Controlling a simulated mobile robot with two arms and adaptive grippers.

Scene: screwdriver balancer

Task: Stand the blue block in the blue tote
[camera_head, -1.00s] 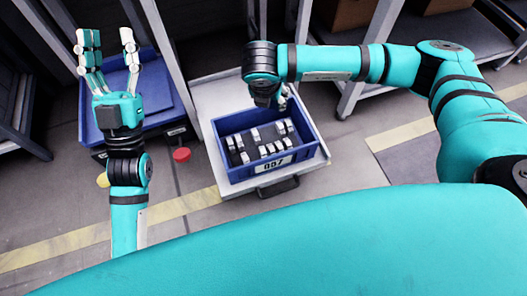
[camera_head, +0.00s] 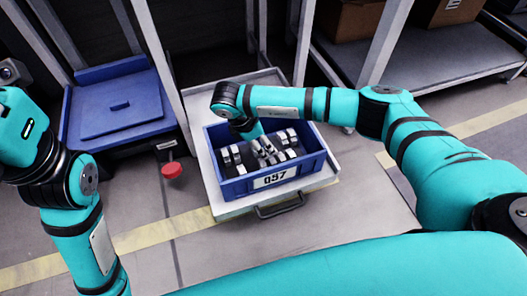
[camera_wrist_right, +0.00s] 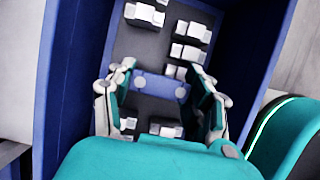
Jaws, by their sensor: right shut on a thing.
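The blue tote (camera_head: 232,188) with label 057 stands on the pale tray of a cart, and its wall shows in the right wrist view (camera_wrist_right: 65,80). Inside is a dark floor with several white and grey metal pieces. My right gripper (camera_head: 266,149) reaches down into the tote. In the right wrist view its two fingers (camera_wrist_right: 160,78) close on the ends of the blue block (camera_wrist_right: 158,88), which lies crosswise between them. Whether the block touches the tote floor is unclear. In the head view I cannot make out the block. My left gripper's fingers are outside the frame.
A blue platform cart (camera_head: 120,105) stands left of the tote cart. A red round button (camera_head: 172,171) is between them. Metal posts (camera_head: 160,65) rise behind. Shelves with cardboard boxes (camera_head: 350,18) stand at the back right. Floor at the front right is clear.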

